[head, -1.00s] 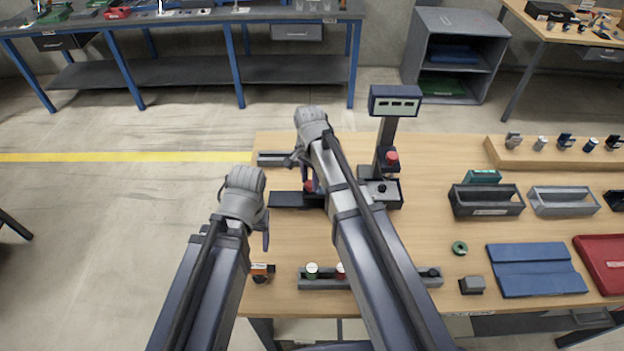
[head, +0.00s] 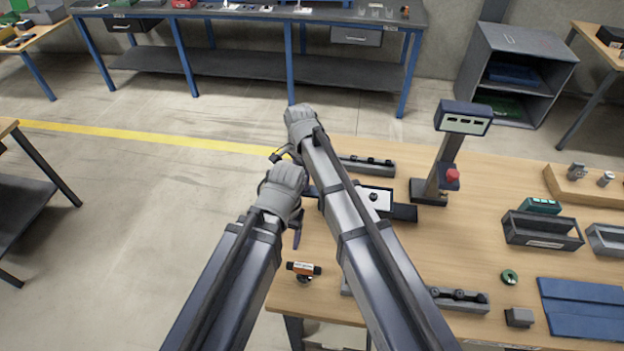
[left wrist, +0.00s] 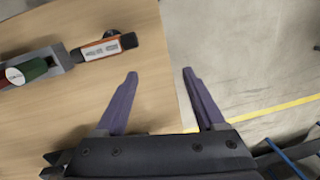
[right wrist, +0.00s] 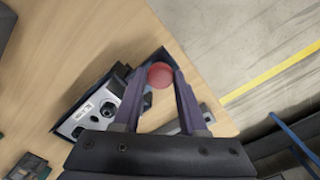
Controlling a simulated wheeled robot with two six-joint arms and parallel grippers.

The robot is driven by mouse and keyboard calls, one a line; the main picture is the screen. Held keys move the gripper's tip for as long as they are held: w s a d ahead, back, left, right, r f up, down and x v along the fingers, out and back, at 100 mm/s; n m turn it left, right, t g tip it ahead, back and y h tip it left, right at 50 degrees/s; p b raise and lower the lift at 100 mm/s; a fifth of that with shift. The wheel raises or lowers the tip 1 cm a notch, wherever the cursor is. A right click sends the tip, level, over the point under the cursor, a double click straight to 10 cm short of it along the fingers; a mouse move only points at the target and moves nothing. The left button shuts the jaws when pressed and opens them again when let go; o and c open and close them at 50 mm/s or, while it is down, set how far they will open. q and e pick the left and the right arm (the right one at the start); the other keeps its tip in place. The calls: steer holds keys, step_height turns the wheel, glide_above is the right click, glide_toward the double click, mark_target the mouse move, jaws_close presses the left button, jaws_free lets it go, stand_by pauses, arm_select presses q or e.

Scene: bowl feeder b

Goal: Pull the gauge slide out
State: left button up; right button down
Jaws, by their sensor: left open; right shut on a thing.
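The gauge stand (head: 455,150) with its display stands upright on the bench. The dark gauge slide (head: 404,212) sticks out to its left, with a white plate (head: 382,192) and a black knob on it. In the right wrist view my right gripper (right wrist: 162,82) is shut on the slide's red knob (right wrist: 160,75), with the plate (right wrist: 88,118) to its left. In the head view my right arm hides the knob and part of the slide. My left gripper (left wrist: 160,80) is open and empty near the bench edge; it also shows in the head view (head: 297,230).
An orange-labelled part (head: 303,268) lies near the bench's front left corner; it shows in the left wrist view (left wrist: 103,47) beside a grey rack (left wrist: 50,60). A grey bar (head: 366,165) lies behind the slide. A green ring (head: 509,277) and blue tray (head: 580,305) are right. Floor is clear left.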

steer(key=shift+a, duration=0.25)
steer(key=shift+w, duration=0.1)
steer(key=shift+c, duration=2.3)
jaws_free()
steer(key=shift+a, duration=0.1)
steer(key=shift+r, duration=0.1)
step_height(320, 180, up, 8)
steer(key=p, duration=0.8)
steer(key=shift+f, duration=0.2)
